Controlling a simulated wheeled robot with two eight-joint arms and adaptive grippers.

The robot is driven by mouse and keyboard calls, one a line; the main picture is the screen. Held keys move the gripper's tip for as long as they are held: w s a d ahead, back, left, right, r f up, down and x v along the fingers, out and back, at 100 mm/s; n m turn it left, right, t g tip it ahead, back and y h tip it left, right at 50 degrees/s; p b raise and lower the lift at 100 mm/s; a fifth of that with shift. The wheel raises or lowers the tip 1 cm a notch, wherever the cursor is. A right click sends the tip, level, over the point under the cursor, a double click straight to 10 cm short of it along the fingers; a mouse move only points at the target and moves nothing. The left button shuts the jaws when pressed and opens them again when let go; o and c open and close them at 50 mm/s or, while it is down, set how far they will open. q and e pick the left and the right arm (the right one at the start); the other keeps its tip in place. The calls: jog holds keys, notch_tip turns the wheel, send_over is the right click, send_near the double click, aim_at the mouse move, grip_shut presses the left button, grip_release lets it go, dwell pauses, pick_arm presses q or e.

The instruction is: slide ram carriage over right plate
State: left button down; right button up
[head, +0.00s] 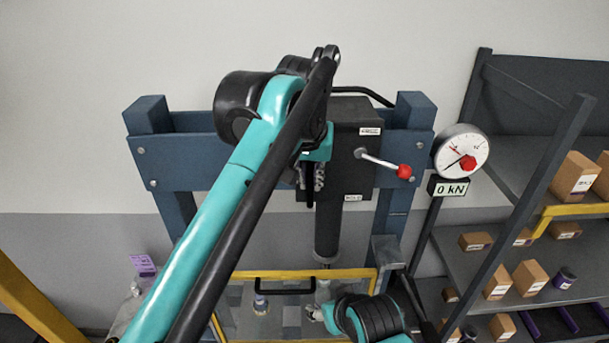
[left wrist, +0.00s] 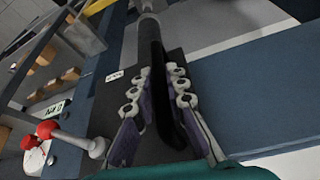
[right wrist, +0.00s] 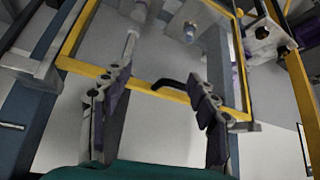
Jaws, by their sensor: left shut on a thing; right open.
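The black ram carriage (head: 355,150) sits on the blue crossbeam of the press, with its dark ram cylinder (head: 327,230) pointing down. My left gripper (head: 316,165) is at the carriage's left front, partly hidden by my arm. In the left wrist view its fingers (left wrist: 154,82) are shut on the carriage's black handle (left wrist: 162,90). My right gripper (head: 316,313) is low, by the yellow-framed guard. In the right wrist view its fingers (right wrist: 158,85) are open, with the guard's black handle (right wrist: 172,83) between or just beyond them. I cannot make out the right plate clearly behind the guard.
A lever with a red knob (head: 404,171) sticks out at the carriage's right. A gauge (head: 461,152) and a 0 kN display (head: 451,189) stand right of the press. The yellow guard frame (head: 240,275) crosses below the ram. Shelves with boxes (head: 530,278) are at the right.

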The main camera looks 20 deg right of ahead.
pick_arm(q)
jog(key=shift+d, duration=0.1)
jog(key=c, duration=1.5)
grip_release()
jog(key=shift+c, duration=0.2)
jog(key=shift+d, duration=0.2)
pick_arm(e)
jog(key=shift+r, duration=0.1)
pick_arm(q)
jog(key=shift+s+a+r, duration=0.2)
jog(key=shift+r, duration=0.25)
jog(key=v, duration=1.1)
jog(key=shift+s+d, duration=0.1)
pick_arm(e)
jog(key=shift+a, duration=0.1)
